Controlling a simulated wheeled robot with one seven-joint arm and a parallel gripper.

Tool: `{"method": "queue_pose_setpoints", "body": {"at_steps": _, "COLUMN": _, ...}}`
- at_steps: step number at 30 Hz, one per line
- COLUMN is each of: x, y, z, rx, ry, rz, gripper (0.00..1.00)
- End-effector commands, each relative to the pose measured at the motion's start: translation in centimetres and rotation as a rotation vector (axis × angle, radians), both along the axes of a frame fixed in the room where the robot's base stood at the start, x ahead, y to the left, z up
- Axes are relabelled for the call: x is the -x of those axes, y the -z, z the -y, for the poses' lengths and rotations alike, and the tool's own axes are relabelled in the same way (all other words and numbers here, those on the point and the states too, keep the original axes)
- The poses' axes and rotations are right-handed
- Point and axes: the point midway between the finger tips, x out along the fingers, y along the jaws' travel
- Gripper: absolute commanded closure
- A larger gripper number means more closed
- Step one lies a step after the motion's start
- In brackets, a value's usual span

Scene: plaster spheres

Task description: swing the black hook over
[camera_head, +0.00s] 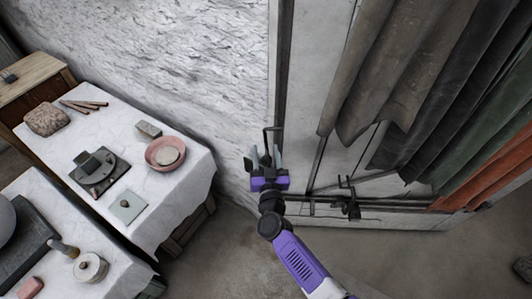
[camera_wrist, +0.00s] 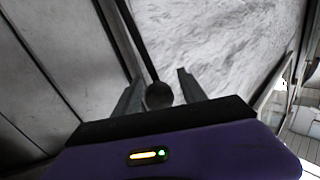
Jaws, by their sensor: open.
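The black hook (camera_head: 271,130) is a thin dark bar at the edge of the frame beside the white wall in the head view. In the wrist view the black hook (camera_wrist: 140,42) is a straight rod that runs down to a round dark knob between my fingers. My gripper (camera_head: 266,159) is at the hook's lower end, its fingers pointing up and away. In the wrist view my gripper (camera_wrist: 158,84) is open, with one finger on each side of the knob. I cannot tell whether either finger touches it. The hook's far end is cut off in the wrist view.
Grey, green and rust cloths (camera_head: 420,90) hang to the right. Dark metal latch parts (camera_head: 348,205) are low on the panel. A white-covered table (camera_head: 130,150) at left holds a pink bowl (camera_head: 160,148) and other items. Bare floor (camera_head: 215,255) lies between.

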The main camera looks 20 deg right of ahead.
Motion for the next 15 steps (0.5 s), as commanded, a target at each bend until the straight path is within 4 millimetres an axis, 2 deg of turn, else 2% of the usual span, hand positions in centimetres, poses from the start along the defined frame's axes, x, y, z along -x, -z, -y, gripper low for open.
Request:
{"method": "queue_pose_setpoints", "body": {"at_steps": 3, "x": 0.03, "y": -0.01, "z": 0.01, "rx": 0.0, "ry": 0.0, "rz": 0.0, "gripper": 0.51}}
{"method": "queue_pose_setpoints", "body": {"at_steps": 4, "x": 0.03, "y": -0.01, "z": 0.01, "rx": 0.0, "ry": 0.0, "rz": 0.0, "gripper": 0.55}}
{"method": "queue_pose_setpoints", "body": {"at_steps": 11, "x": 0.04, "y": -0.01, "z": -0.02, "rx": 0.0, "ry": 0.0, "rz": 0.0, "gripper": 1.0}}
{"method": "queue_pose_setpoints", "body": {"at_steps": 15, "x": 0.04, "y": -0.01, "z": -0.04, "rx": 0.0, "ry": -0.001, "rz": 0.0, "gripper": 1.0}}
